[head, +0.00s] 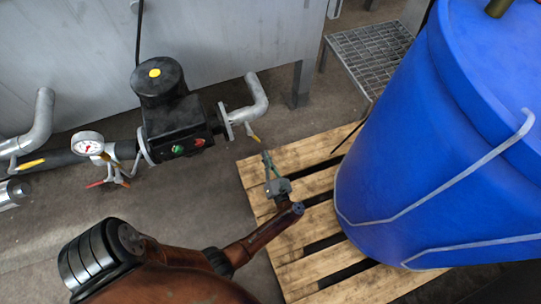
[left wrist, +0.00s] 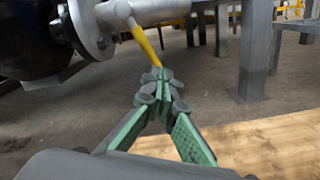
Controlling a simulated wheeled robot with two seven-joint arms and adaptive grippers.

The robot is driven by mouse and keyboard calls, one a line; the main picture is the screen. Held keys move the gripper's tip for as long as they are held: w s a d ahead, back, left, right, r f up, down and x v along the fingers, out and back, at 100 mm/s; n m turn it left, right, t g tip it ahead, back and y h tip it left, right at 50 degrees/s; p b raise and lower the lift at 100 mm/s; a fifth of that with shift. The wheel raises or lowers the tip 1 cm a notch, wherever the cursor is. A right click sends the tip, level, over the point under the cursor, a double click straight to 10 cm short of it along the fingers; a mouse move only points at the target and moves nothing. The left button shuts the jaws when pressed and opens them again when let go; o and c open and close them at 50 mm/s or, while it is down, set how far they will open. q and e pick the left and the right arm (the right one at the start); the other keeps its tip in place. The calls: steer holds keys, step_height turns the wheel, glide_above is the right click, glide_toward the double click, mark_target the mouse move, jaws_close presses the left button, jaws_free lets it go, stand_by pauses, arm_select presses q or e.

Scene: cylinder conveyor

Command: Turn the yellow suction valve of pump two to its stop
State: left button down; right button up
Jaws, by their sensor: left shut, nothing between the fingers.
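A yellow valve handle (head: 255,138) sits on the pipe stub to the right of the black pump (head: 172,112), sloping down to the right. My left gripper (head: 266,158) is just below and right of it, fingers closed and empty. In the left wrist view the yellow handle (left wrist: 146,46) slants down from the grey flange, and its lower end meets the green-padded fingertips (left wrist: 163,80) in the picture. I cannot tell whether they touch. Another yellow handle (head: 31,163) is on the pipe at far left. My right gripper is not in view.
A large blue drum (head: 430,150) stands on a wooden pallet (head: 262,185) at right. A pressure gauge (head: 88,143) and a red handle (head: 95,184) are left of the pump. A grey tank (head: 225,40) is behind. Bare floor lies in front of the pump.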

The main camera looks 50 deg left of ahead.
mark_target(254, 137)
arm_select(q)
steer(key=w+a+r+b, duration=0.1)
steer(key=w+a+r, duration=0.2)
steer(key=a, duration=0.1)
steer(key=shift+w+a+r, duration=0.15)
steer(key=shift+w+r, duration=0.15)
steer(key=shift+r, duration=0.1)
stand_by(1.4)
